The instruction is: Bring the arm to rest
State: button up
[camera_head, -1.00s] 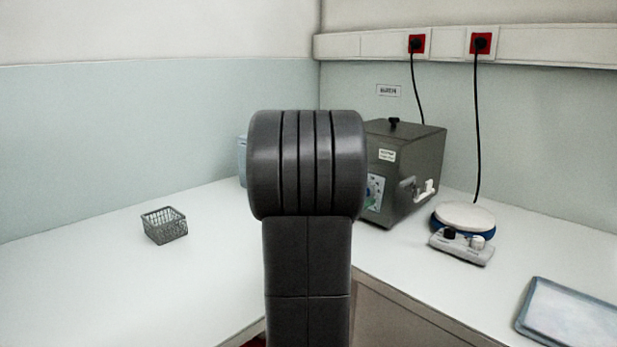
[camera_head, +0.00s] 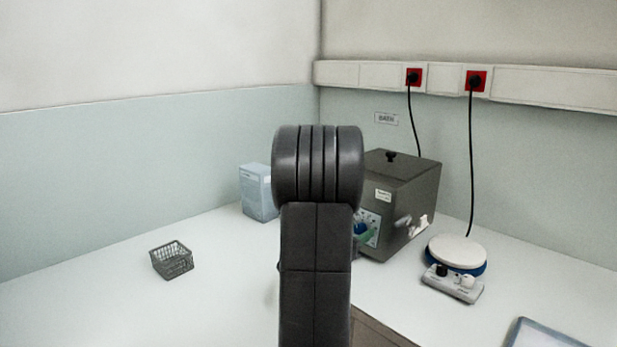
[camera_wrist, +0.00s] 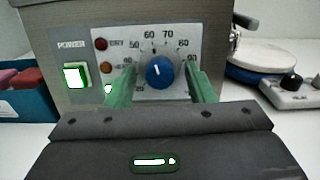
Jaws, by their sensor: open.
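The fingers point at the front panel of a grey bath (camera_head: 402,190), which also fills the top of the wrist view (camera_wrist: 215,30). Its blue dial (camera_wrist: 159,73) appears between the fingers, with the pointer near the top of the scale. A lit green switch (camera_wrist: 76,75) is left of the dial. Whether the fingers touch the panel cannot be told.
A wire basket (camera_head: 172,260) stands on the left bench. A pale blue box (camera_head: 258,192) is behind my arm. A round-topped stirrer or hotplate (camera_head: 455,252) stands right of the bath. A tray (camera_head: 545,335) lies at lower right. The left bench is mostly clear.

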jog(key=shift+r+n+y+p, duration=0.2)
jog(key=shift+n+y+p, duration=0.1)
jog(key=shift+n+p, duration=1.4)
jog(key=shift+s+a+f+m, duration=0.2)
jog(key=shift+s+a+m, duration=0.1)
jog(key=shift+s+a, duration=0.8)
jog(key=shift+s, duration=0.1)
